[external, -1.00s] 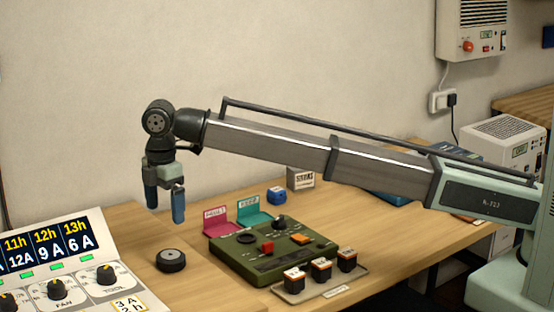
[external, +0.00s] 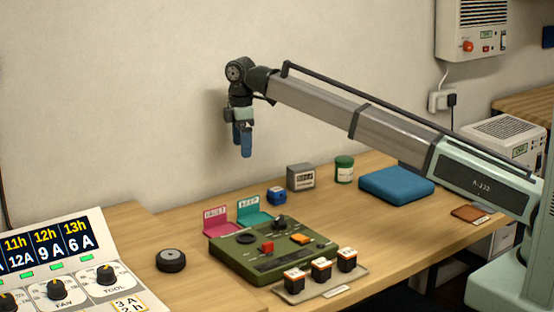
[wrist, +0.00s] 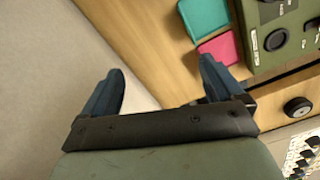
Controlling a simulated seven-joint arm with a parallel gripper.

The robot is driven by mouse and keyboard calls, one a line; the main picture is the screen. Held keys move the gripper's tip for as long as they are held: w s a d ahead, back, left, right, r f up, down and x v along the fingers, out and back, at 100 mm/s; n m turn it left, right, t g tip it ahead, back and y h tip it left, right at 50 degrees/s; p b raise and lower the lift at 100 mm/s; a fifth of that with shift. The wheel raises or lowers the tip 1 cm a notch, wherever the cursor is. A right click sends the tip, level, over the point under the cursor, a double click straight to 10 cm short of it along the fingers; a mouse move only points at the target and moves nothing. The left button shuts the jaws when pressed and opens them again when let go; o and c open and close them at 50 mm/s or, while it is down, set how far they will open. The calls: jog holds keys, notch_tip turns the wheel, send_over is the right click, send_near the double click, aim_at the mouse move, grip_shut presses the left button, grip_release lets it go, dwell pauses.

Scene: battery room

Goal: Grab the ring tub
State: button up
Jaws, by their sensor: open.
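My gripper (external: 243,152) is open and empty, pointing down high above the back of the table near the wall. In the wrist view its two blue fingers (wrist: 162,80) are spread with nothing between them. The green tub does not show in the wrist view.
A green control panel (external: 272,250), a tray of black blocks (external: 322,286) and a black disc (external: 171,260) are nearer the front.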

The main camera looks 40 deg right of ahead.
jog(key=w+d+f+m, duration=0.1)
jog(key=d+m, duration=0.1)
jog(key=d, duration=1.3)
jog(key=m, duration=0.3)
send_near(345, 159)
jog(key=shift+s+d+f+t+y, duration=0.2)
jog(key=shift+s+d, duration=0.1)
jog(key=shift+s, duration=0.1)
jog(key=shift+s+d+f+t+y, duration=0.1)
jog(key=shift+s+d+t, duration=0.15)
jog(key=shift+s, duration=0.1)
jog(key=s+f+m+t, duration=0.1)
jog(key=s+m+t, duration=0.1)
jog(key=s, duration=0.3)
jog(key=w+f+m, duration=0.1)
jog(key=w+f, duration=0.1)
jog(key=w+f+m+t, duration=0.1)
jog(key=w+f, duration=0.1)
jog(key=f, duration=0.1)
jog(key=w+a+f+m+y, duration=0.1)
jog(key=f, duration=0.1)
jog(key=shift+w+f+t, duration=0.2)
jog(key=shift+w+t, duration=0.05)
jog(key=shift+w, duration=0.15)
jog(key=shift+d+x, duration=0.15)
jog(key=shift+x, duration=1.2)
jog(key=shift+d+x, duration=0.1)
jog(key=shift+x, duration=1.25)
